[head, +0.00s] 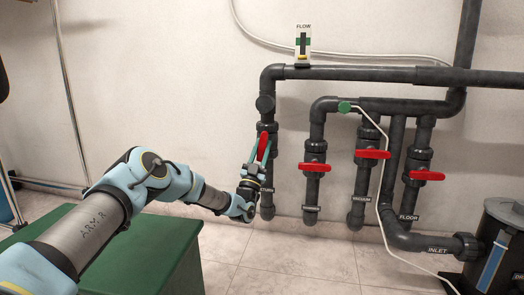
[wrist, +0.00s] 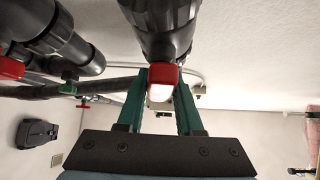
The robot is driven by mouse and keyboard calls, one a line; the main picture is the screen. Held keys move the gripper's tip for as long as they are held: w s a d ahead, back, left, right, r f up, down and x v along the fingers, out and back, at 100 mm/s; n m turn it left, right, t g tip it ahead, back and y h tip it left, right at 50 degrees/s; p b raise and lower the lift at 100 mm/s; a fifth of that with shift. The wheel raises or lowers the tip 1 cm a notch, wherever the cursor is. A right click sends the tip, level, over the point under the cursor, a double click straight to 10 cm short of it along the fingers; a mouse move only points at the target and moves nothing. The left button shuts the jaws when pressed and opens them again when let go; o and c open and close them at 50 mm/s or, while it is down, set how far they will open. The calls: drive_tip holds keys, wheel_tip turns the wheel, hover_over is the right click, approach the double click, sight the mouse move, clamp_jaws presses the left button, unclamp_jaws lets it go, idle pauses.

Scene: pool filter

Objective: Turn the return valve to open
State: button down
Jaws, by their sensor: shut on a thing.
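The return valve is on the leftmost dark pipe, above a label (head: 267,189) that is partly hidden but ends in "TURN". Its red handle (head: 263,140) stands steeply, roughly along the pipe, with a slight tilt. My gripper (head: 261,151) reaches it from below, and its green fingers lie on both sides of the handle. In the wrist view the red handle (wrist: 164,72) has a pale end and sits between the fingertips of my gripper (wrist: 162,92), which is shut on it. The dark valve body (wrist: 160,28) rises just beyond.
Three other valves have crosswise red handles (head: 314,167), (head: 373,154), (head: 426,175). A flow indicator (head: 303,45) sits on the top pipe. A white hose (head: 380,190) hangs before the pipes. A filter tank (head: 497,245) stands right, and a green box (head: 160,250) lies beneath my arm.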

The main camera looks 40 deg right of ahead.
drive_tip(key=shift+n+t+y, duration=1)
drive_tip(key=shift+n+t, duration=1.5)
drive_tip(key=shift+n, duration=0.2)
drive_tip(key=c, duration=0.6)
unclamp_jaws()
drive_tip(key=shift+o, duration=0.2)
drive_tip(key=shift+s+a+f+p, duration=0.35)
drive_tip(key=shift+a+p, duration=0.05)
drive_tip(key=shift+p, duration=0.3)
drive_tip(key=s+a+f+p, duration=0.1)
drive_tip(key=s+a+p, duration=0.5)
drive_tip(key=a, duration=0.5)
drive_tip(key=shift+s+f+p, duration=0.2)
drive_tip(key=shift+s+p, duration=0.15)
drive_tip(key=shift+s, duration=0.25)
